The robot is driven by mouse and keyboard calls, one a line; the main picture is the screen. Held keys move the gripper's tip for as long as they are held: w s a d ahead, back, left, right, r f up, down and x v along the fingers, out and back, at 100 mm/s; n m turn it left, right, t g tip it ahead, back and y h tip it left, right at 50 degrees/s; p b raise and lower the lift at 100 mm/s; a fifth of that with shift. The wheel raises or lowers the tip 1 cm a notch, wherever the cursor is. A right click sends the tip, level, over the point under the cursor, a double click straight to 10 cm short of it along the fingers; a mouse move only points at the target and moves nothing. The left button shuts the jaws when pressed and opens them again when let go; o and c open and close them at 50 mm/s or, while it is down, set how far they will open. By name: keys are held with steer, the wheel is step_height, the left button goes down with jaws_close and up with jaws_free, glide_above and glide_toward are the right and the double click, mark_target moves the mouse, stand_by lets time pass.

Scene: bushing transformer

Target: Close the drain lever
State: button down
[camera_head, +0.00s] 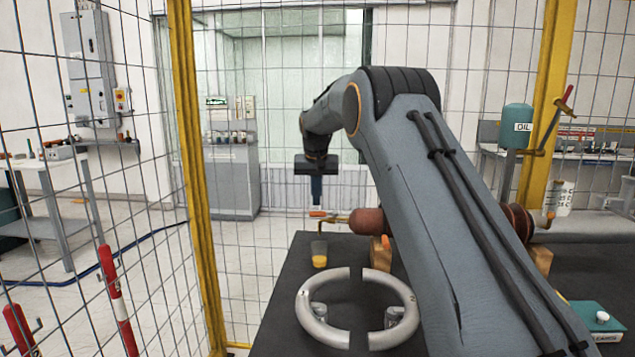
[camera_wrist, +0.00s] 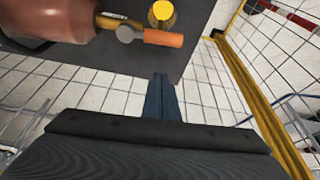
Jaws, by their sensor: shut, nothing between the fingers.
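The drain lever has an orange handle (camera_head: 318,213) and sits on a thin brass pipe at the left end of the brown bushing (camera_head: 367,221). In the wrist view the orange handle (camera_wrist: 163,38) points right, away from the brown body (camera_wrist: 45,32). My gripper (camera_head: 316,203) points down with its fingers shut and empty. In the head view its tips appear just above the handle. In the wrist view the blue fingers (camera_wrist: 162,78) show a gap below the handle. I cannot tell the exact distance between them.
A cup with yellow contents (camera_head: 319,255) stands on the dark table (camera_head: 280,315) below the lever. A split grey ring (camera_head: 304,300) lies nearer. Yellow posts (camera_head: 195,170) and wire mesh enclose the table. A green oil can (camera_head: 517,122) is at the right.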

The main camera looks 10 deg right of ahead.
mark_target(324, 214)
steer(key=shift+s+a+f+p, duration=0.2)
steer(key=shift+s+p, duration=0.15)
steer(key=shift+s, duration=0.65)
steer(key=shift+s+a+f+p, duration=0.15)
steer(key=shift+s+p, duration=0.2)
steer(key=shift+s, duration=0.6)
steer(key=shift+s+a+r, duration=0.1)
steer(key=shift+a, duration=0.1)
